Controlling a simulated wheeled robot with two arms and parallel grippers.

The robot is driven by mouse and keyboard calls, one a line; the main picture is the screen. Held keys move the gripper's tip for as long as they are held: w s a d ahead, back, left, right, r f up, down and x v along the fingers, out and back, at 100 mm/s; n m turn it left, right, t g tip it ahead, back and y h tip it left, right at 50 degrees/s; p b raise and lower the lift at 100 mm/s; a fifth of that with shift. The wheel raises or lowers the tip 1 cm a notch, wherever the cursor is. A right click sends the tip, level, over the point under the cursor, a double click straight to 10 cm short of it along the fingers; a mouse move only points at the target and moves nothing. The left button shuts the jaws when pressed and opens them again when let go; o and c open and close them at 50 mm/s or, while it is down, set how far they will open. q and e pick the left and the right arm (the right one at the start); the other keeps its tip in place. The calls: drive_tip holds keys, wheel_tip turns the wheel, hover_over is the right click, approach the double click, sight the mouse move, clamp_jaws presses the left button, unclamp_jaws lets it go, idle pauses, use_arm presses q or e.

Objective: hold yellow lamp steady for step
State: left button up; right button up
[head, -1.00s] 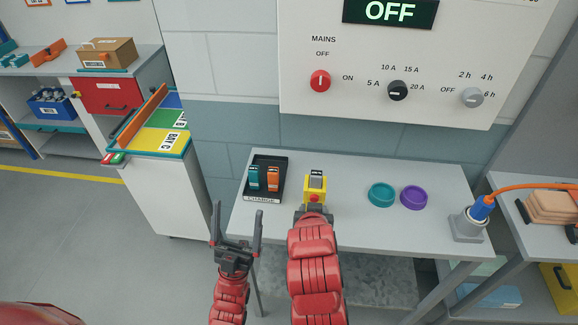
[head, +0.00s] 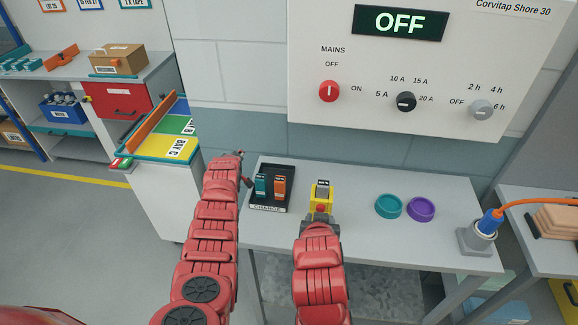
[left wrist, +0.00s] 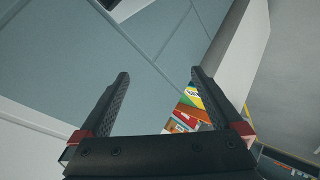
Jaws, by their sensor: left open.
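My left gripper (head: 241,155) is at the bench's back left corner, left of the charge tray. In the left wrist view my left gripper (left wrist: 160,76) is open and empty, with the wall beyond it.
The black charge tray (head: 270,208) holds a teal lamp (head: 261,185) and an orange lamp (head: 280,188). A blue plug (head: 490,222) sits in a grey socket. The wall panel (head: 450,60) reads OFF.

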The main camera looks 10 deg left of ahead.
use_arm(q)
drive_tip(key=s+d+r+n+g+h, duration=0.2)
drive_tip(key=s+d+r+n+g, duration=0.1)
drive_tip(key=s+d+n+g, duration=0.15)
drive_tip(key=g+h, duration=0.5)
approach(311, 207)
drive_tip(key=w+a+r, duration=0.2)
drive_tip(key=w+a, duration=0.1)
drive_tip(key=shift+n, duration=0.45)
drive_tip(key=x, duration=1.6)
drive_tip(key=shift+d+f, duration=0.25)
drive_tip(key=shift+d, duration=0.1)
drive_tip(key=c, duration=1.5)
clamp_jaws()
use_arm(e)
drive_tip(key=shift+c, duration=0.4)
clamp_jaws()
